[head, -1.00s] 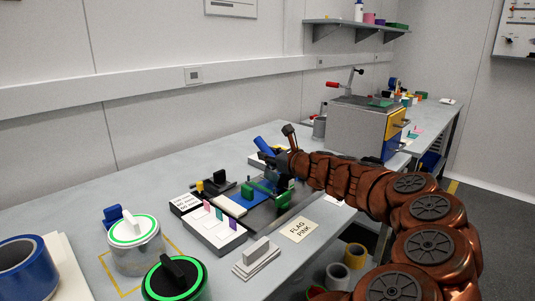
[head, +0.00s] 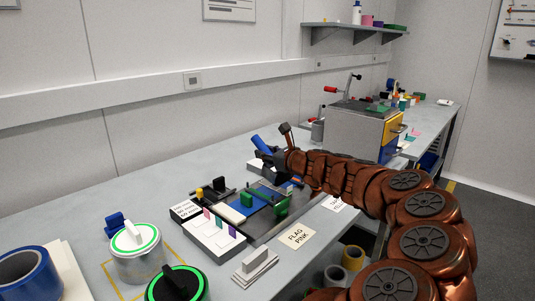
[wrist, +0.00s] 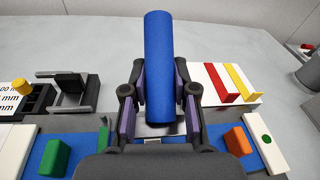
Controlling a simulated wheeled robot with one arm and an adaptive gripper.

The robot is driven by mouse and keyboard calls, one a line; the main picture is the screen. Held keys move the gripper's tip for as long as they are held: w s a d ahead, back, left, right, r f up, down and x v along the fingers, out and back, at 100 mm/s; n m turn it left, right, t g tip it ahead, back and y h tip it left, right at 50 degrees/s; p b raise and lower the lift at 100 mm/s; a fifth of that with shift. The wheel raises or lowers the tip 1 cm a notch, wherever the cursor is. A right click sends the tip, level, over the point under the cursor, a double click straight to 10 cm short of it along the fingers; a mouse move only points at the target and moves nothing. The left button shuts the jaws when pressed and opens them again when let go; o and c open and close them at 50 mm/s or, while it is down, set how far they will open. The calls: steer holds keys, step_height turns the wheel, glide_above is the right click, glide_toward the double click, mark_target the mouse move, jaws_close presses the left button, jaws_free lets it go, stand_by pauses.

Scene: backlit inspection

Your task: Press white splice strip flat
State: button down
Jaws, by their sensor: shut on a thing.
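My gripper (wrist: 160,105) is shut on a blue cylinder (wrist: 165,60), its fingers on either side. The cylinder stands up between the fingers, tilted in the head view (head: 264,144). My gripper (head: 268,162) is over the far side of the dark work fixture. A blue bed (wrist: 88,142) runs beneath it, with a green block (wrist: 57,157) to the left and an orange block (wrist: 238,141) to the right. A pale patch shows below the cylinder between the fingers; I cannot tell whether it is the white splice strip. My gripper hides the bed's middle.
A white holder with red and yellow flags (wrist: 232,84) is close at right. A black stand (wrist: 72,90) is at left. Lidded cans (head: 136,250), a white block (head: 255,266) and a flag label (head: 297,236) lie nearer. A grey box (head: 362,132) stands farther right.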

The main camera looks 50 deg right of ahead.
mark_target(263, 143)
steer(key=shift+w+r+p, duration=0.2)
steer(key=shift+r+p, duration=0.55)
steer(key=shift+r, duration=0.1)
steer(key=shift+w+r+p, duration=0.25)
steer(key=shift+r+p, duration=0.55)
steer(key=shift+r, duration=0.1)
steer(key=shift+w+r+p, duration=0.2)
steer(key=shift+r+p, duration=0.55)
steer(key=shift+r, duration=0.1)
